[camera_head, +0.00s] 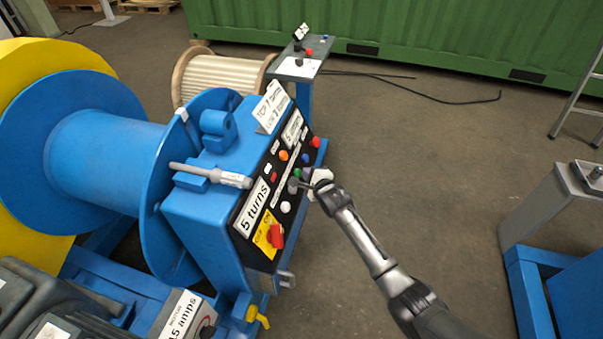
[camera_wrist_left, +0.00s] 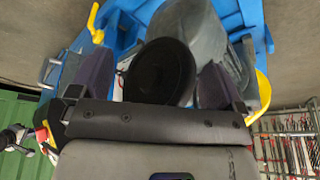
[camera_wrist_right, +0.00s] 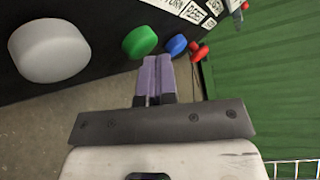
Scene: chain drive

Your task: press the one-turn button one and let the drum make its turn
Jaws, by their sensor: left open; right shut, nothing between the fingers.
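The blue drum (camera_head: 105,150) with wide flanges stands at the left, beside a blue housing with a black control panel (camera_head: 262,205). The panel carries several buttons, among them green (camera_head: 297,172), blue (camera_head: 305,158) and white (camera_head: 285,206). I cannot read which is the one-turn button. My right gripper (camera_head: 303,184) is at the panel's right edge. In the right wrist view its shut, empty fingers (camera_wrist_right: 154,78) are just beside and below the green button (camera_wrist_right: 139,41); contact is unclear. My left gripper (camera_wrist_left: 158,82) is open, with a black round part (camera_wrist_left: 160,72) beyond its fingers.
A red rotary switch (camera_head: 275,236) sits low on the panel. A grey handle (camera_head: 212,175) sticks out over the housing. A wooden spool (camera_head: 220,77) and a small button stand (camera_head: 300,68) are behind. Open floor lies right of the panel.

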